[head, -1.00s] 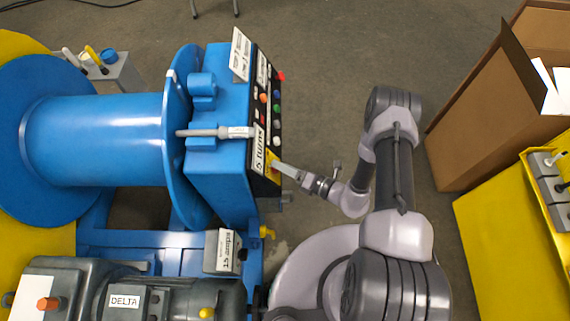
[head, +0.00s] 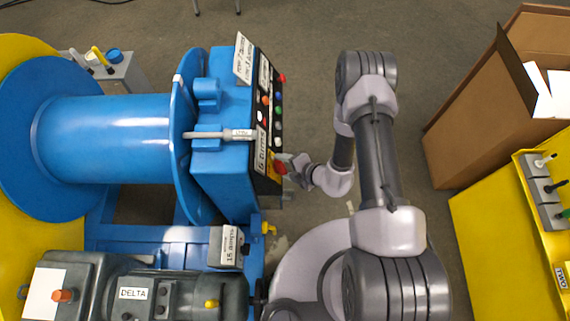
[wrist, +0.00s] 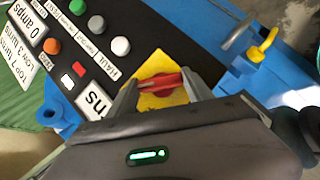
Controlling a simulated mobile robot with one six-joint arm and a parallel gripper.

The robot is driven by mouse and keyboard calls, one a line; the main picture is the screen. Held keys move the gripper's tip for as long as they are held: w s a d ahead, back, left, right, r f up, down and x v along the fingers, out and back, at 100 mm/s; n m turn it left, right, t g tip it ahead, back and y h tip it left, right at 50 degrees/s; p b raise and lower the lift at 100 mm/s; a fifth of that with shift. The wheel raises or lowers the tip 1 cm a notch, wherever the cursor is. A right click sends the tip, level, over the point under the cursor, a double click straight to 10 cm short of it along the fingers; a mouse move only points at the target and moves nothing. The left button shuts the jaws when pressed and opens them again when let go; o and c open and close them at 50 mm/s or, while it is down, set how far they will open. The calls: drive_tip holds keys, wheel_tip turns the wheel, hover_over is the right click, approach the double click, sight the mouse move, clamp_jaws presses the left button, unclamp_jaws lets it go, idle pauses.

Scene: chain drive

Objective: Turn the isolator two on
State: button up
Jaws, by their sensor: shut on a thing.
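A red rotary handle (wrist: 160,83) sits on a yellow diamond-shaped plate (wrist: 152,64) at the end of the black control panel. No readable label names it as isolator two. In the head view the red handle (head: 280,167) shows on the panel's lower right edge. My gripper (wrist: 160,85) has one finger on each side of the handle and is shut on it. The handle lies nearly level across the wrist picture. In the head view my gripper (head: 291,167) reaches the panel from the right.
The panel (wrist: 100,45) carries several coloured buttons close to my gripper. A yellow tap-like lever (wrist: 264,46) sticks out at the right. The blue drum (head: 105,137) and motor (head: 160,297) stand left. A cardboard box (head: 475,125) and yellow table (head: 490,230) stand right.

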drive_tip(key=shift+r+m+g+p, duration=0.1)
drive_tip(key=shift+m+g+p, duration=0.2)
drive_tip(key=shift+m, duration=0.3)
idle(0.3)
drive_tip(key=o, duration=1.4)
drive_tip(key=shift+c, duration=0.2)
drive_tip(key=p+v, duration=0.4)
drive_tip(key=v, duration=1.3)
drive_tip(key=shift+r, duration=0.4)
drive_tip(key=shift+w+a, duration=0.15)
